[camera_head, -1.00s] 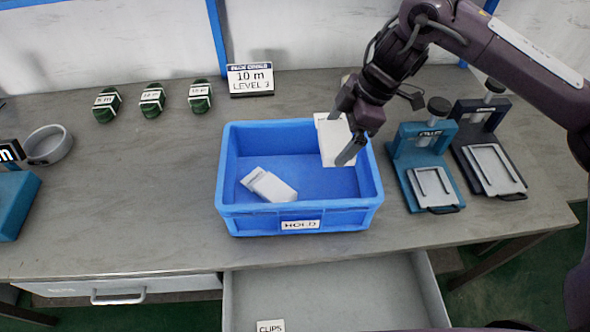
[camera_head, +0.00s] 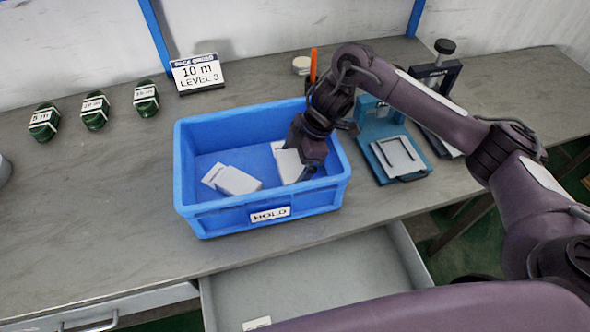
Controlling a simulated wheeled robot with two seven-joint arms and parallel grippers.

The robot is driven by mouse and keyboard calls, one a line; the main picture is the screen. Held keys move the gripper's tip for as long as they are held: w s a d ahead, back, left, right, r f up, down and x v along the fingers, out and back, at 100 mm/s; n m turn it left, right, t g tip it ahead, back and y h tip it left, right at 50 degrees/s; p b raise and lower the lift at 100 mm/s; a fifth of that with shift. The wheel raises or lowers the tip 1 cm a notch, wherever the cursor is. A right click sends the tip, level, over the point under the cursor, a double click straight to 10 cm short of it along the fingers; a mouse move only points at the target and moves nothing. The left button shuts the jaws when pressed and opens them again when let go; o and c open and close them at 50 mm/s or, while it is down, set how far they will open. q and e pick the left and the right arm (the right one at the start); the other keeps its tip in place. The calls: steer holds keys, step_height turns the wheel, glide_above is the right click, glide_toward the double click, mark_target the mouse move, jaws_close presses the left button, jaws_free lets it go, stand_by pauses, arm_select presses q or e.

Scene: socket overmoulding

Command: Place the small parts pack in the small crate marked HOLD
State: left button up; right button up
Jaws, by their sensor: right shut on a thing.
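The blue crate marked HOLD (camera_head: 225,219) stands on the bench near its front edge. A white pack (camera_head: 238,180) lies tilted on the crate floor at the left. My right gripper (camera_head: 302,172) is down inside the right part of the crate, shut on a second white pack (camera_head: 288,163). The gripper partly covers this pack, and I cannot tell whether it touches the floor. My left gripper is not in view.
An open drawer (camera_head: 310,278) sticks out below the crate. A teal press device (camera_head: 390,150) and a dark one (camera_head: 437,77) stand at the right.

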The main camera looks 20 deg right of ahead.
mark_target(299, 163)
step_height(299, 163, down, 3)
steer(key=shift+b, duration=0.4)
steer(key=shift+f, duration=0.35)
steer(key=o, duration=0.6)
arm_select(q)
steer(key=p, duration=0.1)
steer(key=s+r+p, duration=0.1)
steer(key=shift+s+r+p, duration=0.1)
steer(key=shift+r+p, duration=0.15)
steer(key=shift+p, duration=0.1)
arm_select(e)
steer(key=v, duration=1.2)
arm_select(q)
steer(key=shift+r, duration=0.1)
arm_select(e)
steer(key=shift+r, duration=0.25)
